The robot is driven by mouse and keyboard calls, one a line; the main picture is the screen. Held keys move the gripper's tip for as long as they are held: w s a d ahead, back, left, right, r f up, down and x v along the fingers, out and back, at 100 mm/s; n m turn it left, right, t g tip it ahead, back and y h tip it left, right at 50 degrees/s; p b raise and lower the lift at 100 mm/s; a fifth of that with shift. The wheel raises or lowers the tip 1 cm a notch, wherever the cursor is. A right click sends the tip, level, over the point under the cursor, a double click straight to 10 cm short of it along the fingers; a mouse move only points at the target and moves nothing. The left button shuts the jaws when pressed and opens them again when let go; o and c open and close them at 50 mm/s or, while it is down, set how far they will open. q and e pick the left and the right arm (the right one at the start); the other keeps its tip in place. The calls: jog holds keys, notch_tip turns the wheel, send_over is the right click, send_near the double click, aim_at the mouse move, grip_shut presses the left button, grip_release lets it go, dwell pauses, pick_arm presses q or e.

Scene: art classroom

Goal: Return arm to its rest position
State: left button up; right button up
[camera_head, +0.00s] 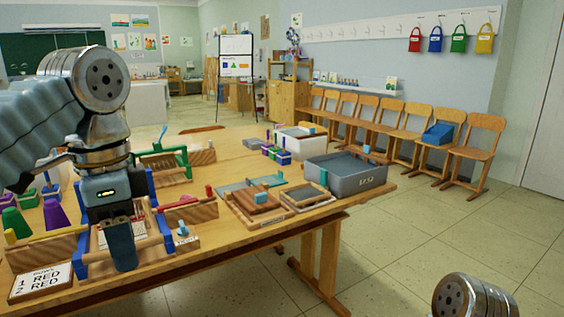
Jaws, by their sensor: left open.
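My left arm comes in from the left, and its left gripper (122,250) points down over the near left part of the wooden table (235,250). It is open, and I see nothing held in it. A dark fingertip hangs in front of a wooden tray with blue side pieces (166,232); I cannot tell whether it touches. The gripper hides part of this tray. Of my right arm, only a rounded metal link (472,298) shows at the bottom right; its gripper is out of view.
Purple and green blocks (55,214) stand left of my gripper. A grey bin (350,178) and wooden trays (255,204) stand on the right. Chairs (477,150) line the wall. The floor at right is clear.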

pick_arm(q)
jog(key=w+d+f+n+h, duration=0.1)
jog(key=w+d+f, duration=0.3)
jog(key=f, duration=0.7)
jog(key=w+d+f+n+h, duration=0.15)
jog(key=w+f, duration=0.35)
jog(key=f, duration=0.6)
jog(key=w+d+f+n, duration=0.1)
jog(key=w+d+f, duration=0.35)
jog(key=f, duration=0.55)
jog(key=s+d+f+n+h, duration=0.1)
jog(key=s+f+n, duration=0.1)
jog(key=f, duration=0.7)
jog(key=s+f+n+h, duration=0.1)
jog(key=s+f+n, duration=0.15)
jog(key=f, duration=0.75)
jog(key=s+f+n, duration=0.5)
jog(key=s+f, duration=0.6)
jog(key=s, duration=0.2)
jog(key=shift+a+f, duration=0.15)
jog(key=shift+c, duration=0.2)
